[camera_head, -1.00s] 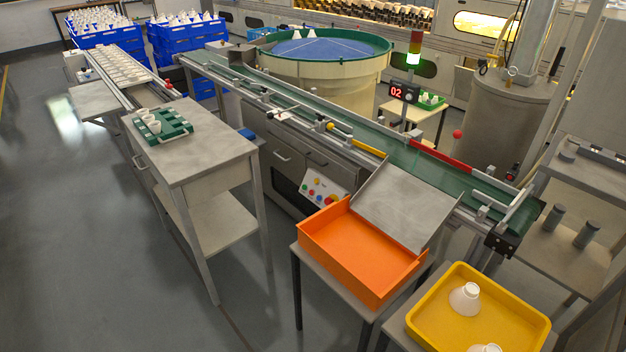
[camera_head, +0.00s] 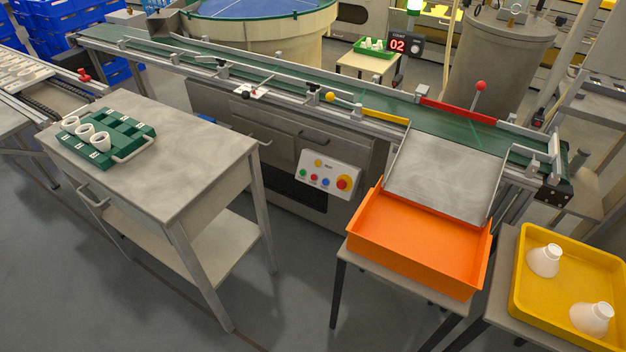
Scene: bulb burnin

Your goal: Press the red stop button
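A white control panel (camera_head: 329,175) is on the front of the grey cabinet below the conveyor, near the middle of the view. A large red button (camera_head: 344,183) on a yellow surround sits at its right end. A smaller red button (camera_head: 314,177) sits in the row to the left, between a green button (camera_head: 303,173) and a blue button (camera_head: 325,182). A yellow button (camera_head: 318,163) is above that row. The panel lettering is too small to read. Neither of my grippers is in view, and nothing covers the panel.
A grey table (camera_head: 180,150) with a green rack (camera_head: 105,140) holding white cups stands at left. An orange bin (camera_head: 420,245) under a metal chute (camera_head: 445,175) stands right of the panel. A yellow tray (camera_head: 560,290) is at far right. Clear floor shows between table and bin.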

